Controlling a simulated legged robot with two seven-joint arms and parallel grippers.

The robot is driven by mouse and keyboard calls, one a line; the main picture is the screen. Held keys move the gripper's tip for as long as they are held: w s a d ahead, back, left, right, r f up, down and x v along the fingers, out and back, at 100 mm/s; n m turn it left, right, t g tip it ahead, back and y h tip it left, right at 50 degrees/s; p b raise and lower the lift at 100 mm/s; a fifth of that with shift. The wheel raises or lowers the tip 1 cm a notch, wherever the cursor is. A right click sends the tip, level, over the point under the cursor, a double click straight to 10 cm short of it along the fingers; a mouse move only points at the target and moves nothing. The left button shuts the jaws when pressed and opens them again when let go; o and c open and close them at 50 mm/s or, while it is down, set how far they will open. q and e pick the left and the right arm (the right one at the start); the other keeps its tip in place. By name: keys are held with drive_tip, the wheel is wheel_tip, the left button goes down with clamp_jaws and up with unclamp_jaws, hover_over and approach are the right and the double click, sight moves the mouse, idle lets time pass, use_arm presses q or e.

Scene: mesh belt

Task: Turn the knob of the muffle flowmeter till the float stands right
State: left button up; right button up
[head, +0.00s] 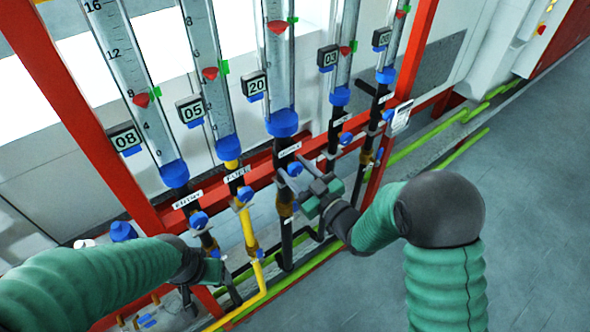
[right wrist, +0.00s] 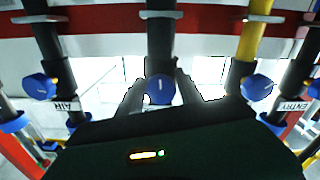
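The muffle flowmeter is the middle clear tube (head: 280,75) of the rack, with a "20" plate (head: 255,85) at its left. Its red float (head: 277,27) appears about level with the green pointer (head: 292,20); the scale there is unreadable. The blue muffle knob (head: 294,169) sits on the pipe below the tube. My right gripper (head: 300,176) is at this knob. In the right wrist view the knob (right wrist: 160,88) lies between my two fingers, mark near vertical; contact is unclear. My left gripper (head: 210,290) looks open and empty, low at the left.
The entry knob (head: 198,220) and fuel knob (head: 244,194) are left of the muffle knob. The red frame (head: 100,160) surrounds the rack. Open floor (head: 520,200) lies at right.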

drive_tip(key=shift+o, duration=1.3)
drive_tip(key=shift+d, duration=0.1)
drive_tip(key=p+v, duration=0.6)
drive_tip(key=v, duration=1.1)
drive_tip(key=shift+w, duration=0.15)
